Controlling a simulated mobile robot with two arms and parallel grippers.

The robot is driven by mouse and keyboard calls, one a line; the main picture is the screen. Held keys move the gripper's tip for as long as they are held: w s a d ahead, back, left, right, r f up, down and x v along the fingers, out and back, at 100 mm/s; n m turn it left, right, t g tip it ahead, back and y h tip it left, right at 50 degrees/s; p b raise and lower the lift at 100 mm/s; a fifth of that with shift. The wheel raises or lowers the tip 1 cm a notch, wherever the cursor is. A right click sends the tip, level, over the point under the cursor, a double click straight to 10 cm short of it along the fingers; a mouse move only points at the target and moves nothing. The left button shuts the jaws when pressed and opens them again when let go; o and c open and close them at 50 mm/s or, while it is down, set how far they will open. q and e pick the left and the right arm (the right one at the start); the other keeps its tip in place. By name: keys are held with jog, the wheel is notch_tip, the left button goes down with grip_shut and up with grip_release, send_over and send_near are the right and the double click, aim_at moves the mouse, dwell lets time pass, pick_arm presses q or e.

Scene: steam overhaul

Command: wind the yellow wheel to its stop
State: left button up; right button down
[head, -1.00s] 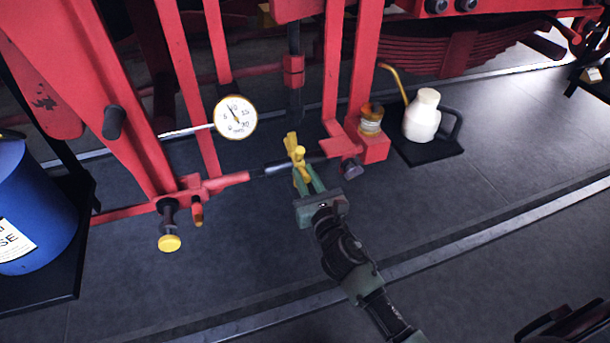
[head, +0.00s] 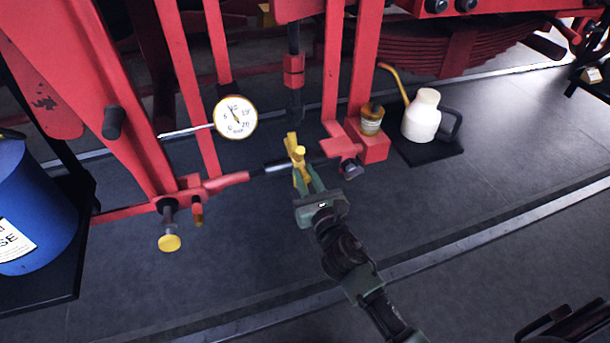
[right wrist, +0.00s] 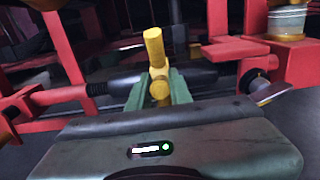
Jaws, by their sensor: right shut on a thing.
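The yellow wheel (head: 294,143) shows as a bar-like yellow piece with a knob, on a dark horizontal shaft between red frame parts. My right gripper (head: 303,175) reaches it from the front, its green fingers shut on its near yellow part. In the right wrist view the yellow wheel (right wrist: 154,52) stands upright between the green fingers (right wrist: 159,92), with the shaft behind it. The fingers hide part of it. My left gripper is not in view.
A round dial gauge (head: 235,117) is left of the wheel. A yellow knob (head: 169,242) hangs lower left. A blue drum (head: 35,210) is at far left.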

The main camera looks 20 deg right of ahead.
jog(key=shift+s+f+b, duration=0.2)
jog(key=shift+f+b, duration=1.05)
jog(key=shift+f, duration=0.25)
jog(key=shift+w+f+b, duration=0.25)
jog(key=shift+f+b, duration=0.75)
jog(key=shift+f, duration=0.05)
jog(key=shift+w+f+b, duration=0.25)
jog(key=shift+f+b, duration=0.15)
jog(key=shift+f, duration=0.1)
jog(key=shift+w+f+b, duration=0.4)
jog(key=shift+f+b, duration=0.2)
jog(key=shift+b, duration=0.15)
jog(key=shift+w+d+f, duration=0.15)
jog(key=shift+d+f, duration=0.05)
jog(key=shift+f, duration=0.1)
